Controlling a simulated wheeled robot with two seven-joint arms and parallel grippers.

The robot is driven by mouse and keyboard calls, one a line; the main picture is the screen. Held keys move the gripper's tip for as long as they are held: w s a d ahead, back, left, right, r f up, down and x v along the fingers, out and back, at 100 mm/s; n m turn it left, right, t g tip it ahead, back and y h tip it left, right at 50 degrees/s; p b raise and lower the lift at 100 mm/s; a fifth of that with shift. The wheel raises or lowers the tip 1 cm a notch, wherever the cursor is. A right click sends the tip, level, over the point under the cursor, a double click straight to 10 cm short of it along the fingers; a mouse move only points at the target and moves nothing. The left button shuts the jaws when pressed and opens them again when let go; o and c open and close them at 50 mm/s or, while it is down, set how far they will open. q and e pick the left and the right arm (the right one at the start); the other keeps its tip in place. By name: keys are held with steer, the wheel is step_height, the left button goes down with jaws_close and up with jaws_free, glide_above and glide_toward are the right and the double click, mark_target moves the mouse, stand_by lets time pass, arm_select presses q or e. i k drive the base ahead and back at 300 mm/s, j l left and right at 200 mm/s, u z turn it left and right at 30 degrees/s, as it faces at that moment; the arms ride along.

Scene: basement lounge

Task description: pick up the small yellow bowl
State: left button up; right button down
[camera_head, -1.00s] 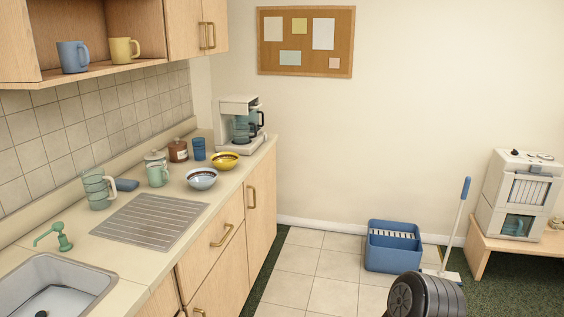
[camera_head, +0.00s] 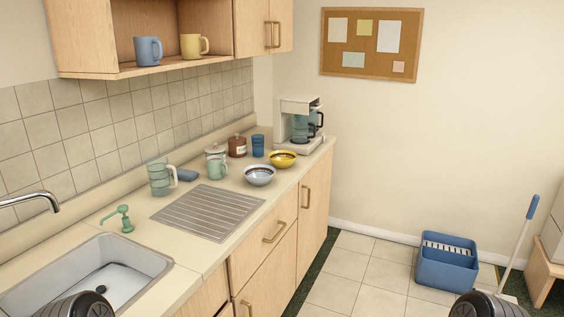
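The small yellow bowl (camera_head: 283,159) stands upright on the counter (camera_head: 192,257), just in front of the coffee maker. A light blue-grey bowl (camera_head: 259,176) of similar size stands just left of it and nearer to me. The yellow bowl looks clear of any gripper. Neither of my grippers is in view. Only dark rounded parts show at the bottom edge, one at the left and one at the right, and they look like parts of my arms.
The sink (camera_head: 88,278) is at the near left. A blue bucket (camera_head: 446,262) stands on the floor at the right.

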mark_target(283, 161)
steer(key=i+l, duration=0.3)
steer(key=i, duration=0.15)
steer(key=i+l+z, duration=0.1)
steer(key=i+l, duration=0.2)
steer(key=i, duration=0.15)
steer(key=i+l, duration=0.3)
steer(key=i, duration=0.15)
steer(key=i+l+z, duration=0.1)
steer(key=i+l, duration=0.15)
steer(key=i, duration=0.2)
steer(key=i+l, duration=0.25)
steer(key=i, duration=0.2)
steer(key=i+l+z, duration=0.1)
steer(key=i, duration=0.35)
steer(key=l, duration=0.1)
